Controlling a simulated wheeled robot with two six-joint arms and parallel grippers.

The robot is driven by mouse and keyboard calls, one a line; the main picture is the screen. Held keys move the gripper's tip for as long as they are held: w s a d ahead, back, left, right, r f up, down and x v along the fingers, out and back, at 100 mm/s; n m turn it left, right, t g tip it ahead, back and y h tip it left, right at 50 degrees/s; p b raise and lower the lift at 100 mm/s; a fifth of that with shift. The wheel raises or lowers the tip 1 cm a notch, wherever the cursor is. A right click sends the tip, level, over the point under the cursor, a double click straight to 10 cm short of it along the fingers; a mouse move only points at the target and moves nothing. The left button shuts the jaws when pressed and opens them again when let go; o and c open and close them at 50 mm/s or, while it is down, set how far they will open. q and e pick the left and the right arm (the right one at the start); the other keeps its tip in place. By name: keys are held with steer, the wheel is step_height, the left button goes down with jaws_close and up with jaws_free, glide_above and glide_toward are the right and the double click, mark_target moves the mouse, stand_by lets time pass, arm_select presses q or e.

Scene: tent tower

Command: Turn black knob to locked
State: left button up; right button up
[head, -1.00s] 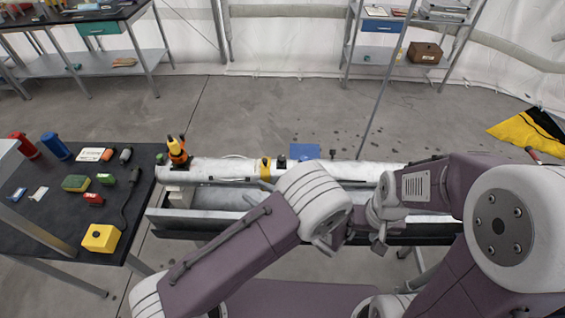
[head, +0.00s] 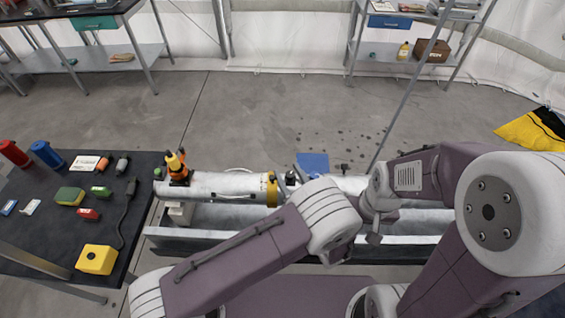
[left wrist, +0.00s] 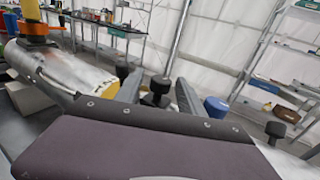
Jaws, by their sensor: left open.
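A grey-white pipe (head: 227,186) lies along a metal trough, with a yellow band (head: 272,188) around it. A black knob (head: 291,178) stands just right of the band. My left gripper (head: 307,174) is by this knob, its grey fingers rising above my arm. In the left wrist view my left gripper (left wrist: 156,97) is open, and a black knob (left wrist: 158,88) shows between its fingers, with contact unclear. Another black knob (left wrist: 122,70) is behind the left finger. My right wrist hangs over the trough; its jaws are not clear. I cannot read a lock mark.
A yellow-and-orange valve (head: 177,167) stands at the pipe's left end. A dark table (head: 50,225) at left holds several small items and a yellow box (head: 97,259). A blue panel (head: 312,163) is behind the pipe. My arms hide much of the trough's right half.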

arm_select(q)
steer(key=shift+w+a, duration=0.1)
steer(key=shift+w, duration=0.15)
arm_select(e)
steer(key=shift+w, duration=0.25)
arm_select(q)
steer(key=shift+s+d+r, duration=0.2)
steer(key=shift+s+d, duration=0.05)
steer(key=shift+s, duration=0.35)
steer(key=shift+c, duration=0.7)
arm_select(e)
steer(key=shift+s+d+r, duration=0.1)
steer(key=shift+s+d, duration=0.1)
steer(key=shift+s, duration=0.45)
arm_select(q)
steer(key=shift+s+r, duration=0.1)
steer(key=shift+s, duration=0.15)
steer(key=c, duration=0.5)
arm_select(e)
steer(key=shift+s+r, duration=0.1)
steer(key=shift+s, duration=0.1)
arm_select(q)
jaws_close()
steer(key=shift+w, duration=0.1)
arm_select(e)
steer(key=shift+w, duration=0.1)
